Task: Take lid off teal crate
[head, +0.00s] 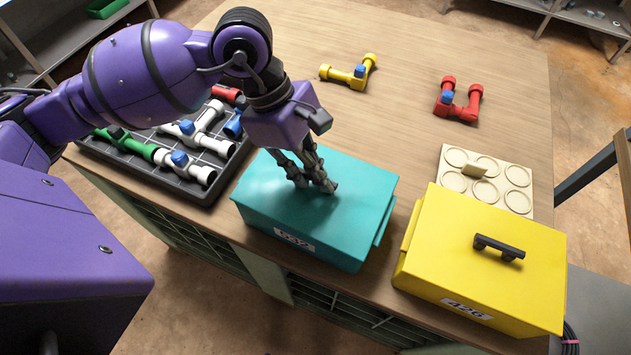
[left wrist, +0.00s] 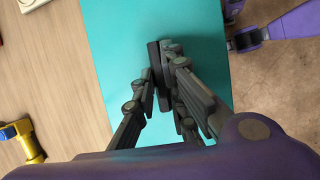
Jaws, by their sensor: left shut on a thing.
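The teal crate (head: 300,250) stands on the wooden table with its teal lid (head: 358,190) on top. A white label is on its front. My left gripper (head: 322,187) is over the middle of the lid, pointing down. In the left wrist view its fingers (left wrist: 163,85) are shut on a dark handle (left wrist: 153,58) on the lid (left wrist: 115,50). The head view hides most of this handle behind the fingers. The lid appears to sit flat on the crate. My right gripper is not in view.
The yellow crate (head: 470,260) with a black handle stands close at the right. A grey tray (head: 195,185) of valves and pipes lies at the left. A cream holder (head: 485,172), a yellow pipe piece (head: 350,75) and a red one (head: 460,103) lie behind. The table's back middle is free.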

